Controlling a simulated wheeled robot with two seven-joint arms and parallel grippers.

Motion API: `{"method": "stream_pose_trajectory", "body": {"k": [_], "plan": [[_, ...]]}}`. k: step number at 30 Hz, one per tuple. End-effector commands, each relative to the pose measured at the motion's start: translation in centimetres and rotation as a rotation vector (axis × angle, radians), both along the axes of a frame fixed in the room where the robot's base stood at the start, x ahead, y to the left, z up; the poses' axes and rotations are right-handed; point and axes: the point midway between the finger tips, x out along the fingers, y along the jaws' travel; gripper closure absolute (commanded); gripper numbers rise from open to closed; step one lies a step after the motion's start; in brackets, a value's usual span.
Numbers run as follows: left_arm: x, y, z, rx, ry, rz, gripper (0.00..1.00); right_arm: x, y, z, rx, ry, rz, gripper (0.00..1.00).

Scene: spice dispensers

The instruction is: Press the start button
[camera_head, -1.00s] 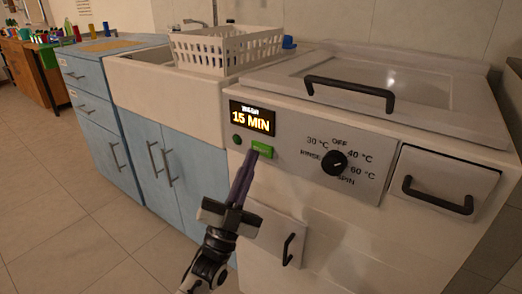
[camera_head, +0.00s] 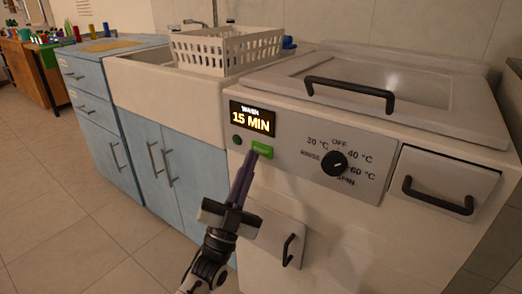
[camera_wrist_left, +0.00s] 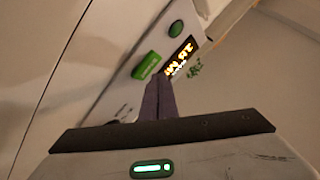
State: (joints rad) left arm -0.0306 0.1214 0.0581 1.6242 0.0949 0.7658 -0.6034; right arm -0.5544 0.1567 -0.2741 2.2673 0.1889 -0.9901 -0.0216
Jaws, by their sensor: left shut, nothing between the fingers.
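The start button, a green rectangular button (camera_head: 262,150), sits on the washing machine's front panel below the lit display (camera_head: 252,119), which reads "WASH 15 MIN". My left gripper (camera_head: 252,156) is shut and empty, with its fingertips at the lower left edge of the green button; I cannot tell whether they touch it. In the left wrist view the green button (camera_wrist_left: 146,66) shows just beyond and left of the closed fingertips (camera_wrist_left: 158,77). A round green light or button (camera_wrist_left: 176,28) is also there. My right gripper is not in view.
A dial (camera_head: 334,162) with temperature marks is right of the button. A drawer with a black handle (camera_head: 438,195) is at the right, and a small flap handle (camera_head: 288,250) is below. A sink with a white basket (camera_head: 226,50) stands at the left.

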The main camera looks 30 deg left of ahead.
Motion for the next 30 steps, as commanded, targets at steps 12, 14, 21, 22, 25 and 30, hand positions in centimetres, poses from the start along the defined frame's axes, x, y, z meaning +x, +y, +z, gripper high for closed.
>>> {"method": "stream_pose_trajectory", "body": {"k": [12, 14, 21, 22, 25, 30], "plan": [[0.01, 0.00, 0.01, 0.000, 0.000, 0.000, 1.00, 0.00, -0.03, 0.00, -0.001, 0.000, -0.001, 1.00], [0.01, 0.00, 0.01, 0.000, 0.000, 0.000, 1.00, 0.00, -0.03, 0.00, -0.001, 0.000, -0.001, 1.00], [0.22, -0.01, -0.01, 0.000, 0.000, 0.000, 1.00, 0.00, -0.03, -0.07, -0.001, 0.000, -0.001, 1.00], [0.31, -0.02, -0.01, -0.001, -0.001, 0.001, 1.00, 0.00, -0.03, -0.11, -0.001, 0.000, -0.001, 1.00], [0.68, -0.04, -0.06, -0.001, 0.001, 0.000, 1.00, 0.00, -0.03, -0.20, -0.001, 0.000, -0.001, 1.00], [0.88, -0.06, -0.02, -0.001, 0.001, 0.000, 1.00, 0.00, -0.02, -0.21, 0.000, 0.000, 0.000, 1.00]]}}
